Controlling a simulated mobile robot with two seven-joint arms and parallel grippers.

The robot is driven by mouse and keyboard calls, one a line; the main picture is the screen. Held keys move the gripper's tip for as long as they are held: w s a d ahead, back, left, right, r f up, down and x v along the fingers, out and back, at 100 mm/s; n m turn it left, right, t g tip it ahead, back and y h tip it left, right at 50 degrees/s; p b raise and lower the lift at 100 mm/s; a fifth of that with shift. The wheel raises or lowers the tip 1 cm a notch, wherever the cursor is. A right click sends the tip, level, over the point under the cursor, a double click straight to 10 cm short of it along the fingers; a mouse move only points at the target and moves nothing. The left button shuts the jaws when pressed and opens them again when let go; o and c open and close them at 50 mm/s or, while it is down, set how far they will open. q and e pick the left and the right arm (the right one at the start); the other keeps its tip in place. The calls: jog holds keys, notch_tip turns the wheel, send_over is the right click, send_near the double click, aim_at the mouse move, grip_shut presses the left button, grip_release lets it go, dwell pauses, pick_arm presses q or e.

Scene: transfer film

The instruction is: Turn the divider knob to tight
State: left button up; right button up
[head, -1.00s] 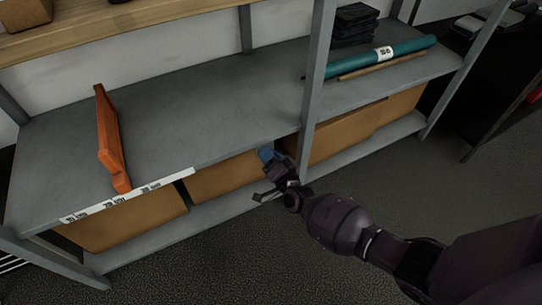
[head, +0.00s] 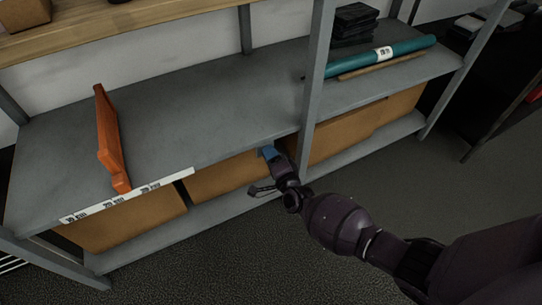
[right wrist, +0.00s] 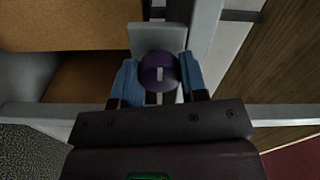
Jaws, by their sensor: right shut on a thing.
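The divider knob (right wrist: 158,72) is a round dark purple knob with a pale line on its face. It shows in the right wrist view, in front of a grey plate on the shelf. My right gripper (right wrist: 158,80) is shut on it, with one blue finger at each side. In the head view my right gripper (head: 268,153) is at the shelf's front edge, left of the grey upright, and the knob is hidden there. An orange divider (head: 108,140) stands upright on the left part of the grey shelf (head: 200,115). My left gripper is not in view.
Cardboard boxes (head: 230,176) fill the level below. A grey upright (head: 316,90) stands just right of my right gripper. A teal roll (head: 385,57) and a dark stack (head: 355,24) lie on the right shelf part. The shelf middle is bare.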

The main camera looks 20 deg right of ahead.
jog(key=o, duration=0.9)
pick_arm(q)
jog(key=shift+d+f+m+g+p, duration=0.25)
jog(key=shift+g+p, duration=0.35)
jog(key=shift+p, duration=0.8)
pick_arm(e)
jog(key=shift+s+d, duration=0.15)
jog(key=shift+s, duration=5.3)
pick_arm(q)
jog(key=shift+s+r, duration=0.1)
pick_arm(e)
jog(key=shift+r, duration=0.1)
